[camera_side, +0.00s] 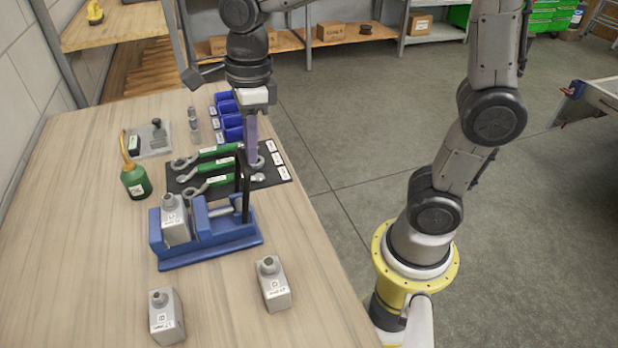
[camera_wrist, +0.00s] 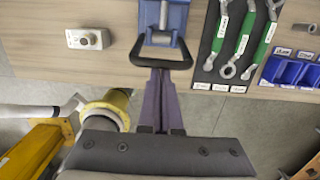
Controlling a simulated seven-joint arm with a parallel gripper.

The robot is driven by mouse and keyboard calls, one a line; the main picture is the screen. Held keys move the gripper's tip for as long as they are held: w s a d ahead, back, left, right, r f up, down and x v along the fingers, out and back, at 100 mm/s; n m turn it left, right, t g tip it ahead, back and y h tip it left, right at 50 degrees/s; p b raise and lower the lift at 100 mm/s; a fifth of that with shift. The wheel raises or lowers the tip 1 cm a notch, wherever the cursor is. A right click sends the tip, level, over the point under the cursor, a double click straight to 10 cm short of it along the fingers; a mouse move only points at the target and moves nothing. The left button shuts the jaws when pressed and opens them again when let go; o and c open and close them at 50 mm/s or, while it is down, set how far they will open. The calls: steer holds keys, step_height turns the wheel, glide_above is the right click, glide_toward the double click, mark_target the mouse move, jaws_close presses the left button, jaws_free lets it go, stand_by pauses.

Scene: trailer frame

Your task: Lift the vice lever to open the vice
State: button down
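The blue vice (camera_side: 215,240) stands on the wooden bench and also shows in the wrist view (camera_wrist: 178,15). Its black lever (camera_side: 245,188) stands roughly upright at the vice's right end. In the wrist view the lever's U-shaped handle (camera_wrist: 140,60) crosses just beyond my fingertips. A grey block (camera_side: 175,222) sits between the vice jaws. My gripper (camera_side: 252,160) points down beside the top of the lever. Its purple fingers (camera_wrist: 160,85) look shut together, with their tips at the handle's crossbar. Whether they touch the bar is not clear.
A grey block (camera_side: 273,285) and another grey block (camera_side: 165,317) stand in front of the vice. Behind it lie green-handled wrenches (camera_side: 210,167) on a dark mat and blue bins (camera_side: 232,127). A green oil bottle (camera_side: 135,180) stands left. The bench's left front is clear.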

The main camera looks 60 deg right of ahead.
steer(key=shift+w+a+r, duration=0.25)
steer(key=shift+w+a, duration=0.4)
steer(key=s+d+r, duration=0.1)
steer(key=s+d, duration=0.3)
steer(key=w+a+r, duration=0.3)
steer(key=r, duration=0.5)
steer(key=shift+w+a, duration=0.35)
